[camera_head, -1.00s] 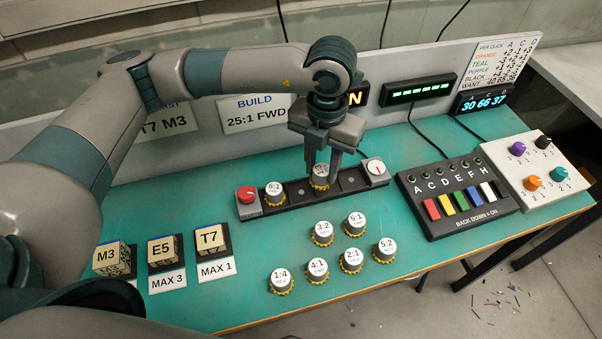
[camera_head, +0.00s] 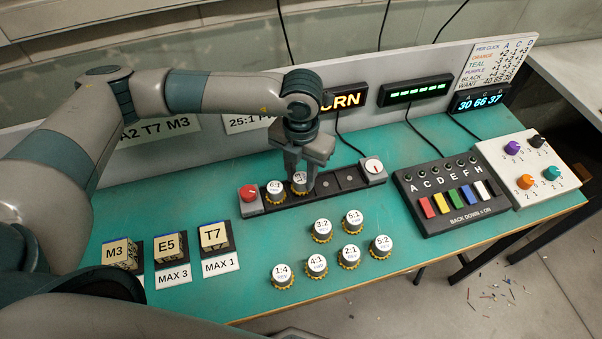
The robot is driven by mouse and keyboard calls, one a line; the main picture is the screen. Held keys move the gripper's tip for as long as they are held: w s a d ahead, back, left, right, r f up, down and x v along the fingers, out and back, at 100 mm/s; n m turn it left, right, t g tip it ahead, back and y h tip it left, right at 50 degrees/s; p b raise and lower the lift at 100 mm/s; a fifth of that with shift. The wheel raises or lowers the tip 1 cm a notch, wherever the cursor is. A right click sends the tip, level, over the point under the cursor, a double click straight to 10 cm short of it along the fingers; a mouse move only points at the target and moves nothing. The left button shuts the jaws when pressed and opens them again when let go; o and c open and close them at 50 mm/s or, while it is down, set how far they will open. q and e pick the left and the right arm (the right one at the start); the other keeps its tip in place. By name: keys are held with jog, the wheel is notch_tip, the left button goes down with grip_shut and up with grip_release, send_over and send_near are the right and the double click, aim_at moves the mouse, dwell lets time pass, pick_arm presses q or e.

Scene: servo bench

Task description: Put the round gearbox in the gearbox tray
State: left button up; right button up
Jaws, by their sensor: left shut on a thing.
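The dark gearbox tray (camera_head: 338,184) is a long strip with square slots, between a red button and a white dial. A round gearbox (camera_head: 275,189) with a white top and yellow toothed base sits at its left end. My left gripper (camera_head: 302,177) points down, shut on another round gearbox (camera_head: 300,187) over the second slot from the left. The fingers partly cover its label, and I cannot tell whether it is seated. The two slots to its right are empty. My right gripper is out of view.
Several loose round gearboxes (camera_head: 316,265) stand on the teal bench in front of the tray. Lettered blocks (camera_head: 168,248) are at the left. A switch box (camera_head: 455,195) and a knob panel (camera_head: 530,170) are at the right. A backboard with signs rises behind.

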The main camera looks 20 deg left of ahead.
pick_arm(q)
jog(key=shift+f, duration=0.55)
jog(key=shift+f, duration=0.15)
jog(key=o, duration=1.1)
